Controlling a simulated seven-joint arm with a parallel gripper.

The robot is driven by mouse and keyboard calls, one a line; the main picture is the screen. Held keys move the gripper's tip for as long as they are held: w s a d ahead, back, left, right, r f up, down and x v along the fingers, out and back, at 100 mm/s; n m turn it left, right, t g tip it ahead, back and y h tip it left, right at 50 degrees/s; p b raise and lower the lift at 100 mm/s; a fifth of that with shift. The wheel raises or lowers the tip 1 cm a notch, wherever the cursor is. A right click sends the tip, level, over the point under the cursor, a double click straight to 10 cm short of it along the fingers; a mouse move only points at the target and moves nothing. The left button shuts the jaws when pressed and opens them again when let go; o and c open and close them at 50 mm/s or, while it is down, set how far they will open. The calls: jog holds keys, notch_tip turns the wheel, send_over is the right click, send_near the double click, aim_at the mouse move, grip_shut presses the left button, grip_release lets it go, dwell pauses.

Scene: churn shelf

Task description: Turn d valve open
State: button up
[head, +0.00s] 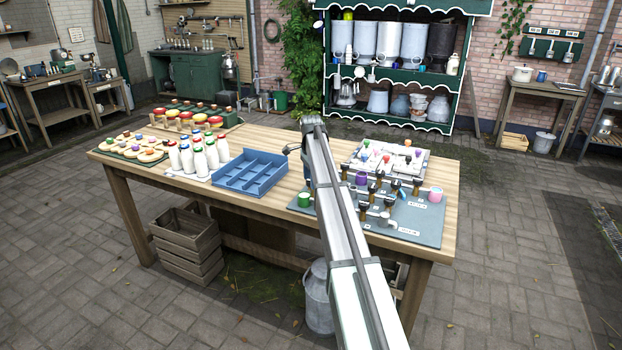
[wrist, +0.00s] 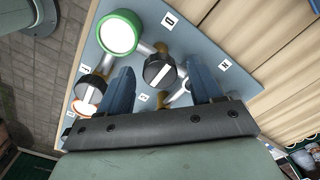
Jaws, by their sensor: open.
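A grey-blue valve board (head: 428,215) lies on the right part of the wooden table. In the wrist view, my gripper (wrist: 161,68) is open, with its two blue fingers on either side of a black round knob (wrist: 158,72) with a white bar. Gaps show between the knob and both fingers. A white label that looks like D (wrist: 168,21) is on the board above this knob. Another black knob with a white bar (wrist: 91,88) is left of the left finger. In the head view my arm hides most of my gripper and part of the board.
A green cup (head: 305,200) stands at the board's left edge; its green rim (wrist: 137,22) is close to the knobs in the wrist view. A pink mug (head: 436,195) is at the right. A white tray (head: 420,172) lies behind; a blue crate (head: 247,183) stands to the left.

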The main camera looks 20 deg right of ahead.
jog(key=shift+c, duration=0.5)
jog(key=c, duration=1)
jog(key=shift+o, duration=0.2)
jog(key=n, duration=0.4)
jog(key=shift+n, duration=0.4)
jog(key=n, duration=0.4)
jog(key=shift+n, duration=0.3)
jog(key=n, duration=0.4)
jog(key=shift+n, duration=2.3)
